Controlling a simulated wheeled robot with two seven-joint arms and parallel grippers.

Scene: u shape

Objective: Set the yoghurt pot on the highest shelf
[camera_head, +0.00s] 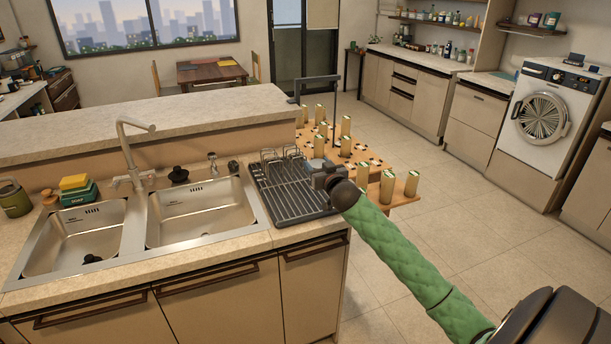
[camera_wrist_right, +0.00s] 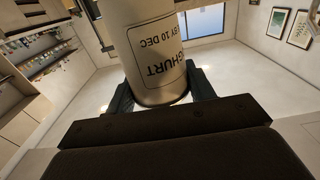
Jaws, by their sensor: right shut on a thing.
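The yoghurt pot (camera_wrist_right: 155,62) is a pale cylinder with dark lettering, close up in the right wrist view; its print appears upside down there. My right gripper (camera_wrist_right: 160,92) is shut on it, with a dark finger on each side. In the head view my right gripper (camera_head: 318,166) is over the right end of the dish rack, near the wooden stand; the pot is too small and covered to make out clearly there. A wooden wall shelf (camera_head: 535,31) with several jars is at the top right; another wall shelf (camera_head: 437,22) holds bottles. My left gripper is not in view.
A dark dish rack (camera_head: 283,196) stands on the counter beside the double sink (camera_head: 200,212). A wooden stand (camera_head: 352,152) with several upright gold cylinders lies just beyond my gripper, with a thin black frame (camera_head: 333,78) behind. The floor (camera_head: 450,200) toward the washing machine (camera_head: 545,115) is clear.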

